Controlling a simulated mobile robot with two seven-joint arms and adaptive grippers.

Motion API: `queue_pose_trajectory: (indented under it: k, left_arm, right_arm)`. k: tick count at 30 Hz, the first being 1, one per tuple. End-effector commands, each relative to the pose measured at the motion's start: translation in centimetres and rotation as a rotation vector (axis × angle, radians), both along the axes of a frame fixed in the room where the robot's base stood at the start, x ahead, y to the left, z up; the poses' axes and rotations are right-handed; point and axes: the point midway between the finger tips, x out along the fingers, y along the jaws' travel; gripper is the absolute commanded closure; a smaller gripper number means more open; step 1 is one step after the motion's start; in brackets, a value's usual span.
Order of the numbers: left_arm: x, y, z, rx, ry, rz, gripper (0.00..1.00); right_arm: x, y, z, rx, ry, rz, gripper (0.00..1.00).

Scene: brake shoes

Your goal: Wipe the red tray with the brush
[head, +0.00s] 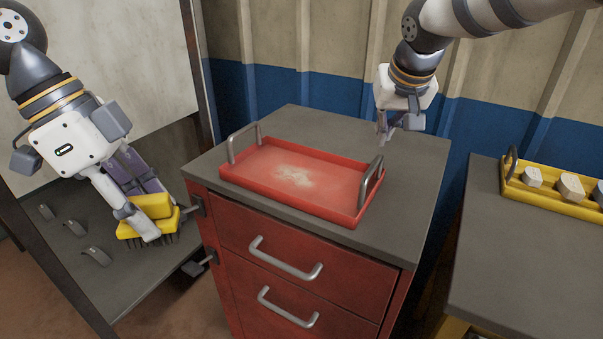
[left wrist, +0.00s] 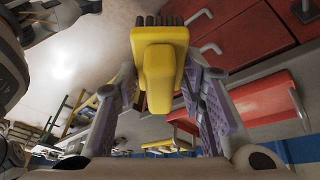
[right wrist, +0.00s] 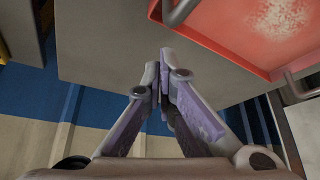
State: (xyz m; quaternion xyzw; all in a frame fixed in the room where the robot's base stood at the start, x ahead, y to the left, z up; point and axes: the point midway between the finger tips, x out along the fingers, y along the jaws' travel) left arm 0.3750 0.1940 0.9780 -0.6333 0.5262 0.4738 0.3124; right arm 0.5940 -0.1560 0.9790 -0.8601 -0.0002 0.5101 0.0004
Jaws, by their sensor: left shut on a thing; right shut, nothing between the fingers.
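The red tray (head: 325,181) lies on the grey top of a red drawer cabinet, with a grey handle at each end. A pale dusty patch (head: 295,175) marks the middle of its floor; part of the tray also shows in the right wrist view (right wrist: 232,30). My left gripper (head: 148,212) is shut on the yellow brush (head: 152,208), left of the cabinet and apart from the tray. The brush's dark bristles point down in the head view; its yellow body fills the middle of the left wrist view (left wrist: 160,70). My right gripper (head: 386,135) is shut and empty beyond the tray's right handle.
The red cabinet (head: 300,240) has drawers with grey handles on its front. A grey shelf (head: 115,275) with small dark hooks is at the left. A yellow tray (head: 552,200) with several blocks stands on a grey table (head: 520,265) at the right.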

Motion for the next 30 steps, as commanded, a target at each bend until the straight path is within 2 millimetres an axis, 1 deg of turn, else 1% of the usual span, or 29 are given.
queue_pose_trajectory:
  k: [30]
  left_arm:
    - [0.0,0.0,0.3,-0.001,-0.006,0.000,0.86]
  right_arm:
    - [0.0,0.0,-2.1,-0.001,0.000,0.000,1.00]
